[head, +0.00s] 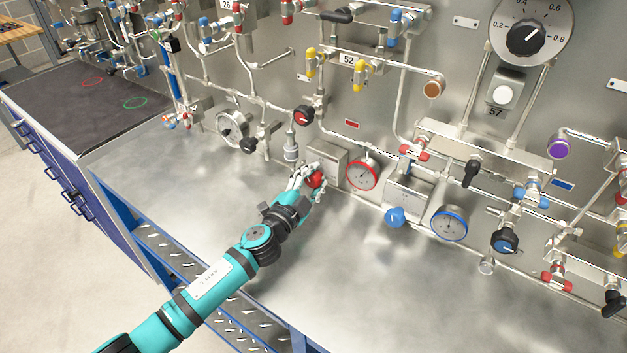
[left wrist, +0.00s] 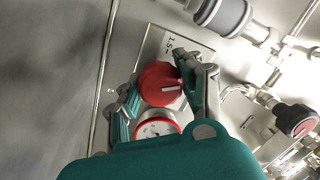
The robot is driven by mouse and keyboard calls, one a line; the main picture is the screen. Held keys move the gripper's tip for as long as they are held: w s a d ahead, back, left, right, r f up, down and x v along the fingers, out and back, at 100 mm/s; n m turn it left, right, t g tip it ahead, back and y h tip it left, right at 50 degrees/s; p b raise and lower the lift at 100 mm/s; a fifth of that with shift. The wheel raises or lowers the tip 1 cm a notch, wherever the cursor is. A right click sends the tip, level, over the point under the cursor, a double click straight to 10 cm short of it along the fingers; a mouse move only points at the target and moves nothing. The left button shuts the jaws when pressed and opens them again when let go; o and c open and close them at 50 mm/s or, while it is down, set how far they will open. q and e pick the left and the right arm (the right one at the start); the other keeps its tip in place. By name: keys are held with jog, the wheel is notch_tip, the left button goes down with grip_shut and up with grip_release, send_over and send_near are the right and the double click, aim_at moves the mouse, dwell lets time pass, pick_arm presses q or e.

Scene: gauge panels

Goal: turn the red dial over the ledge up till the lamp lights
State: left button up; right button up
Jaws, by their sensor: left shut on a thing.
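The red dial (head: 317,179) sits on the front of a grey metal box (head: 327,160), low on the panel just above the steel ledge (head: 250,215). My left gripper (head: 309,181) is shut on the dial, covering part of it. In the left wrist view the red dial (left wrist: 160,84) lies between the two fingers (left wrist: 163,86), and its white pointer mark shows. A red-rimmed gauge (head: 362,173) stands right of the dial; its needle is too small to read. No lit lamp is evident near the dial. My right gripper is out of view.
A blue dial (head: 394,217) and blue-rimmed gauge (head: 449,222) stand farther right. A grey cylindrical fitting (head: 291,148) and a red-and-black knob (head: 303,115) are close above my gripper. A white round disc (head: 503,94) sits above plate 57. The ledge's front is clear.

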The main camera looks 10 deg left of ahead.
pick_arm(q)
jog(key=m+b, duration=0.2)
jog(key=m, duration=0.3)
jog(key=shift+f, duration=0.1)
jog(key=shift+m+t+h+b, duration=0.3)
jog(key=shift+m+h+b, duration=0.3)
jog(key=shift+m, duration=1.8)
jog(key=o, duration=1.2)
jog(key=v, duration=1.2)
jog(key=shift+s, duration=0.1)
